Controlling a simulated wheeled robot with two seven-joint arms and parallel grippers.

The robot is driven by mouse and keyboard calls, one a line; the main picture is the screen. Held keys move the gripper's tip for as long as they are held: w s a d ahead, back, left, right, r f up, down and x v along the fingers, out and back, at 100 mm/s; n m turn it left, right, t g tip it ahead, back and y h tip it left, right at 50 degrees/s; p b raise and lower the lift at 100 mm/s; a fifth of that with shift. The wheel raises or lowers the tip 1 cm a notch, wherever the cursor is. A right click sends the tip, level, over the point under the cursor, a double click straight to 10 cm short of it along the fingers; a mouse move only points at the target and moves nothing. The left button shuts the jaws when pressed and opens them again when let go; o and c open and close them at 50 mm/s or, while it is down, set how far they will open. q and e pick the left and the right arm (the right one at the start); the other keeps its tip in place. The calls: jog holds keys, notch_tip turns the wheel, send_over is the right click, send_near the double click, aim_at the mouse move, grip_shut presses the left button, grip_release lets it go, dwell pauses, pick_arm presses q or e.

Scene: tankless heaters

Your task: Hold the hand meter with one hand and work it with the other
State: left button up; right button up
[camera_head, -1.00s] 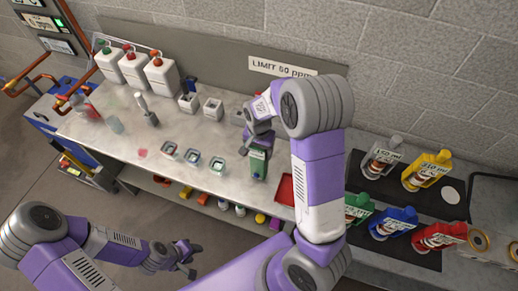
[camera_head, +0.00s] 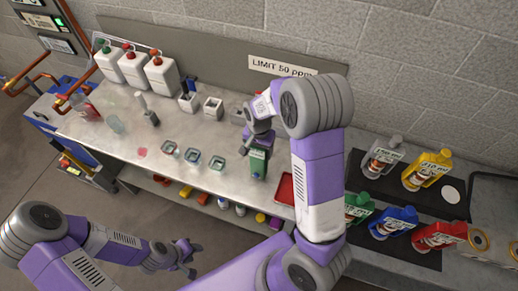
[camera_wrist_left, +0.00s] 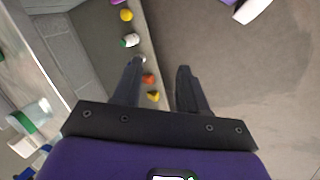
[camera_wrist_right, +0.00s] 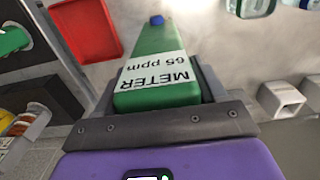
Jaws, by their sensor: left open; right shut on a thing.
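The hand meter (camera_head: 258,163) is a green block with a white label near the front edge of the bench. In the right wrist view its label reads "METER 65 ppm", upside down, and a blue knob shows at its far end (camera_wrist_right: 157,20). My right gripper (camera_head: 260,141) is shut on the meter from above. I cannot tell whether the meter touches the bench top. My left gripper (camera_head: 191,261) is open and empty, low in front of the bench and well away from the meter; its two fingers are apart in the left wrist view (camera_wrist_left: 160,72).
Several glass cups (camera_head: 193,156) stand left of the meter, with white square pots (camera_head: 212,109) behind. A red tray (camera_head: 285,190) lies to the right. Coloured bottles (camera_head: 427,172) stand on black mats at right. White jugs (camera_head: 160,75) stand at back left. Open floor lies before the bench.

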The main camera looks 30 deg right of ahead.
pick_arm(q)
grip_shut()
dwell(1.8)
